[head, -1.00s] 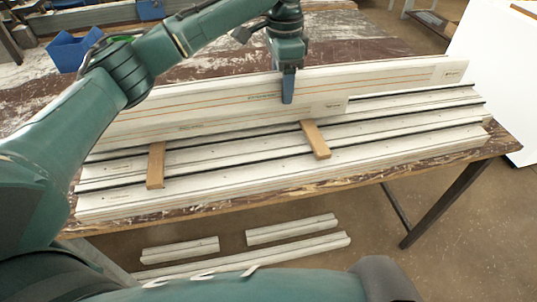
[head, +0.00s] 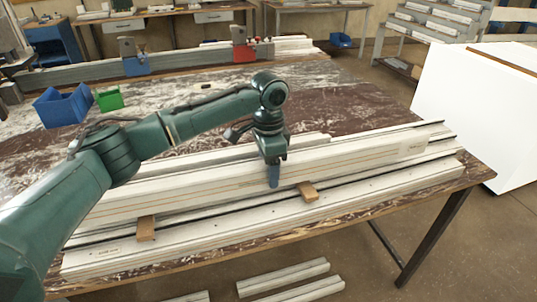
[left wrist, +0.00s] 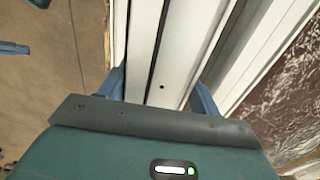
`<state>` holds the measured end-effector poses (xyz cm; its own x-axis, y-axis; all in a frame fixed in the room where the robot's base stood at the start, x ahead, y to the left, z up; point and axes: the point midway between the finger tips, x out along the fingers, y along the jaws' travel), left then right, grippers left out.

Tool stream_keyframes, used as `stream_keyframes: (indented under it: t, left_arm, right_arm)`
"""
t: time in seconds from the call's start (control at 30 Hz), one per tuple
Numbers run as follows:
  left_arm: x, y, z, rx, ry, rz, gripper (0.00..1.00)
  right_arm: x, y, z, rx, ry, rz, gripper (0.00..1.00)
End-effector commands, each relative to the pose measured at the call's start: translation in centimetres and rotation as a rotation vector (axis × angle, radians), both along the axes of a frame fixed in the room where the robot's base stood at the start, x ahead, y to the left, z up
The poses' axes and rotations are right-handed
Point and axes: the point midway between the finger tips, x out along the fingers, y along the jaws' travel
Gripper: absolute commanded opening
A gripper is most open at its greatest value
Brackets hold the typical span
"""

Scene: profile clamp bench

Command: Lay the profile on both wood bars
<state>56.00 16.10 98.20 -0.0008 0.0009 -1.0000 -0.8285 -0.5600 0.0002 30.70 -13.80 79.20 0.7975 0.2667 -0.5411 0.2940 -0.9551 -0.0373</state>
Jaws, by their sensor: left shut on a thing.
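The long pale profile (head: 215,184) with thin orange lines runs across the bench in the head view. My left gripper (head: 273,172) is shut on it near its middle, and the left wrist view shows the profile (left wrist: 160,60) between the two blue fingers (left wrist: 160,88). The left wood bar (head: 146,229) and the right wood bar (head: 308,191) show only their front ends below the profile's lower edge. The profile covers their rear parts. I cannot tell whether it touches the bars or hangs just above them. My right gripper is out of view.
More pale grooved profiles (head: 200,238) lie on the worn table under the bars. Blue (head: 64,105) and green (head: 109,98) bins stand at the back left. A clamp rail (head: 190,67) with blue and red blocks lies behind. The brown tabletop behind is mostly clear.

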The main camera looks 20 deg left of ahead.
Motion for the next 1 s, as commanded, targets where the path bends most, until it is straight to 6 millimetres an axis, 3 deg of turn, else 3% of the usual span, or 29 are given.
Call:
stream_keyframes:
  t: [0.2, 0.57, 0.6, 0.7, 1.0]
  left_arm:
    - [0.1, 0.0, -1.9, -0.002, -0.005, 0.0, 0.02]
    - [0.1, -0.1, -2.1, -0.003, -0.004, 0.0, 0.02]
    - [0.0, 0.0, -2.4, -0.001, 0.0, 0.0, 0.66]
    - [0.0, 0.0, -2.4, -0.001, -0.001, 0.0, 0.73]
    - [0.0, 0.0, -1.8, 0.0, -0.001, 0.0, 0.73]
  right_arm:
    - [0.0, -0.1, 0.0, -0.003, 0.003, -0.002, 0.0]
    - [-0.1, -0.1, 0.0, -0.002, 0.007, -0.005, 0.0]
    - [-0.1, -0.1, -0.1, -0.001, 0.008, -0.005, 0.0]
    - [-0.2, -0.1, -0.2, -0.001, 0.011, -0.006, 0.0]
    - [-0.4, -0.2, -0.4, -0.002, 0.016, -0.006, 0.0]
